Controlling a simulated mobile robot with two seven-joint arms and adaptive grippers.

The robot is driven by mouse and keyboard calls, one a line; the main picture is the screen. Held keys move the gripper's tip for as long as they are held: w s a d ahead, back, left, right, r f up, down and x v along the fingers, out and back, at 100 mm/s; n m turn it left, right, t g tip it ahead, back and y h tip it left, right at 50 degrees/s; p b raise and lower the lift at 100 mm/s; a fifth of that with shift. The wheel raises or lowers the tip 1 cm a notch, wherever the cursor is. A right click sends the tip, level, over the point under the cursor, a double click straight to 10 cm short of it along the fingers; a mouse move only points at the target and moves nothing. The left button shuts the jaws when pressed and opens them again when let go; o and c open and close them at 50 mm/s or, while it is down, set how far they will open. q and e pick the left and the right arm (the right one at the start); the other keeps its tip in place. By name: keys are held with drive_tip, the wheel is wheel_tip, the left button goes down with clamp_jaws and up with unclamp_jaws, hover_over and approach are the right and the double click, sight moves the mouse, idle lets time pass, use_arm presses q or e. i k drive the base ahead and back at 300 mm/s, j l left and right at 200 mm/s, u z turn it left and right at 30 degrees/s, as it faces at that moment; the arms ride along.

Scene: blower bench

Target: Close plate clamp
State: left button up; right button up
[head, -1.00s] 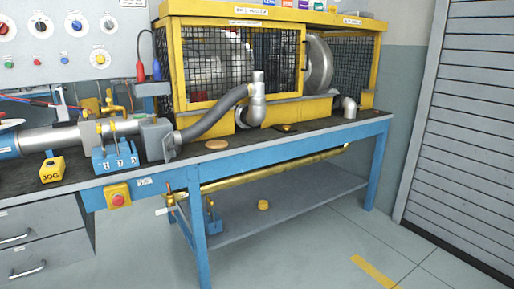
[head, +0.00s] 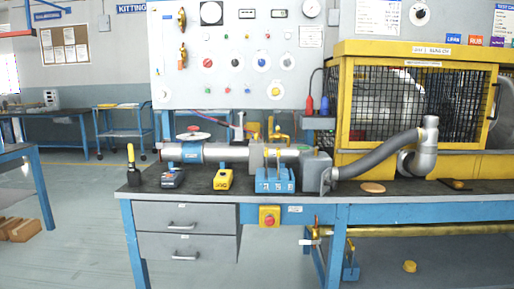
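A silver pipe line (head: 228,153) runs along the bench top, with a blue section (head: 190,152) and a red handwheel (head: 194,135) at its left. Yellow handles or clamp parts (head: 277,132) stand above the line near a grey block (head: 316,168). I cannot tell which part is the plate clamp, nor whether it is open or closed. A blue block with numbered tags (head: 275,181) sits in front of the line. A grey hose (head: 378,158) runs from the grey block to a silver elbow (head: 425,150). Neither gripper is in view.
The blue bench (head: 370,213) carries a yellow JOG box (head: 223,180), a dark box (head: 173,179) and a tan disc (head: 373,188). A yellow mesh cage (head: 400,48) stands at right. A red button (head: 269,217) is on the front.

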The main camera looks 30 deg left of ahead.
sight(221, 123)
drive_tip(key=i+j+u, duration=0.55)
drive_tip(key=j+u, duration=0.15)
drive_tip(key=j, duration=0.2)
drive_tip(key=i+j+u, duration=0.35)
drive_tip(key=k+j+u, duration=0.1)
